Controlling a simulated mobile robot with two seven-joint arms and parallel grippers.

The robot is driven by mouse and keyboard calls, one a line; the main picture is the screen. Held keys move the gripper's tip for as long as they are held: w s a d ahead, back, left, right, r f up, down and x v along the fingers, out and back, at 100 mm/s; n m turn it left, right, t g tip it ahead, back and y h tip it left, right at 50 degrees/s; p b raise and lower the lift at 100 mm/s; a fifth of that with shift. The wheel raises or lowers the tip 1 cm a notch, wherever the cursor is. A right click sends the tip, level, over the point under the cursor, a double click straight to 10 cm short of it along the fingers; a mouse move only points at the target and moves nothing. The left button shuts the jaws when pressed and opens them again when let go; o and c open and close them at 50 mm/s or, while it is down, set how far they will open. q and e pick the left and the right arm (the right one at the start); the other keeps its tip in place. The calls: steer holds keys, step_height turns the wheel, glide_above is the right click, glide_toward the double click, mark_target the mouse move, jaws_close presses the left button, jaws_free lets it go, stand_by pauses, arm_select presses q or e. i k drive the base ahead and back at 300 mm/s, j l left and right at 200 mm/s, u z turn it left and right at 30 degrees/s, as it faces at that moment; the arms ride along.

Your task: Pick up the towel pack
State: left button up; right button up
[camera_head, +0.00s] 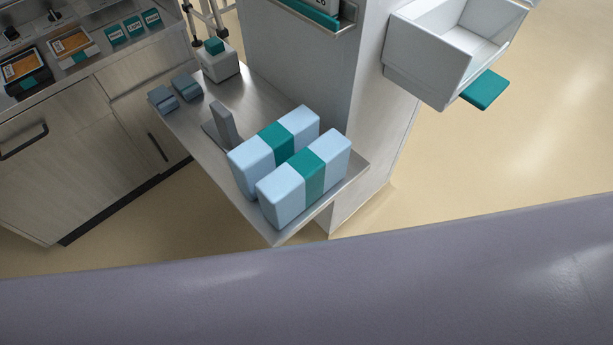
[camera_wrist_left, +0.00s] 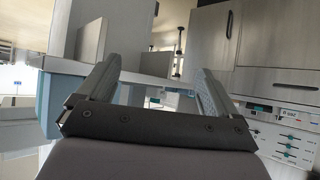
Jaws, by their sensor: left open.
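Two light blue packs with teal bands, which look like towel packs, stand side by side on a metal shelf. In the head view, the nearer pack (camera_head: 283,200) is by the shelf's front edge and the farther pack (camera_head: 250,161) is just behind it. My left gripper (camera_wrist_left: 155,70) shows only in the left wrist view, open with nothing between its fingers. A light blue surface (camera_wrist_left: 56,95) beside its left finger may be one of the packs; I cannot tell which. My right gripper is in neither view.
The metal shelf (camera_head: 190,135) also holds a grey upright divider (camera_head: 223,124), small blue-grey blocks (camera_head: 186,87) and a white box (camera_head: 220,65) with a teal top. A white bin (camera_head: 430,60) juts out at right. Cabinets (camera_head: 75,165) stand at left; the floor (camera_head: 500,160) is clear at right.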

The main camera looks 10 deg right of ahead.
mark_target(282, 194)
steer(key=k, duration=0.55)
steer(key=k+z, duration=0.1)
steer(key=z, duration=1)
steer(key=k+j+z, duration=0.1)
steer(key=z, duration=0.2)
steer(key=k+j+z, duration=0.15)
steer(key=j+z, duration=0.15)
steer(key=k+j, duration=0.15)
steer(key=j, duration=0.15)
steer(key=k+j, duration=0.15)
steer(key=i, duration=0.45)
